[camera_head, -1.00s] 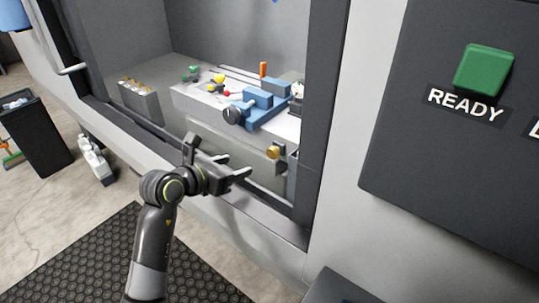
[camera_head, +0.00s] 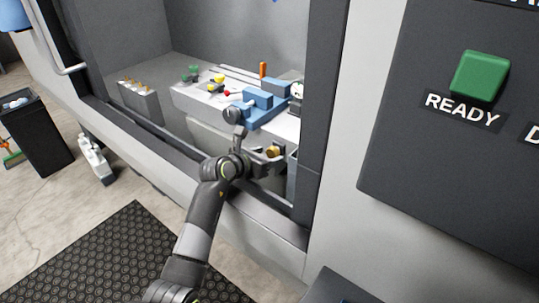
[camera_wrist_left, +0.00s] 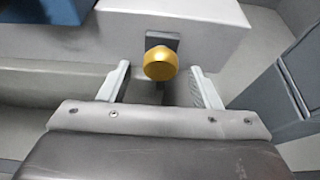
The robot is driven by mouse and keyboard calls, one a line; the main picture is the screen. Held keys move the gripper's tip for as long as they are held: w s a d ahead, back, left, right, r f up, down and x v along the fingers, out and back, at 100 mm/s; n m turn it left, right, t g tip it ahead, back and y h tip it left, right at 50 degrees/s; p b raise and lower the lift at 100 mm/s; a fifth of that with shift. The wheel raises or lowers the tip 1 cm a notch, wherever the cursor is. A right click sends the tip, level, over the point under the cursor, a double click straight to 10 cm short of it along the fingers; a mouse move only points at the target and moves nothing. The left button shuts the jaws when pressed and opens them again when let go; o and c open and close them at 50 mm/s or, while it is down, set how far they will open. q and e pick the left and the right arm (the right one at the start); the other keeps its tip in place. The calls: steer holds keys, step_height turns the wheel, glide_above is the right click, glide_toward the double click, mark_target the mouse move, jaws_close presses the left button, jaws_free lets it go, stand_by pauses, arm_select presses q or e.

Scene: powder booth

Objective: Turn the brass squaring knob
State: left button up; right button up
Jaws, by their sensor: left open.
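The brass knob (camera_head: 273,151) sticks out from the front face of the grey-white bench inside the booth. In the left wrist view the round brass knob (camera_wrist_left: 160,63) sits on a dark square mount, centred ahead of the jaws. My left gripper (camera_head: 268,158) has reached through the booth opening to the knob. In the left wrist view the open gripper (camera_wrist_left: 160,82) has one finger on each side of the knob's line, with gaps on both sides. I cannot tell how far the fingertips overlap the knob in depth. My right gripper does not show.
The bench (camera_head: 205,109) carries blue blocks (camera_head: 262,97), a dark round handwheel (camera_head: 233,115) and small coloured knobs. The booth's dark right frame (camera_head: 322,120) stands close to the right of my arm. A panel with a green READY button (camera_head: 481,75) is farther right.

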arm_select(q)
steer(key=shift+x, duration=0.95)
steer(key=c, duration=1)
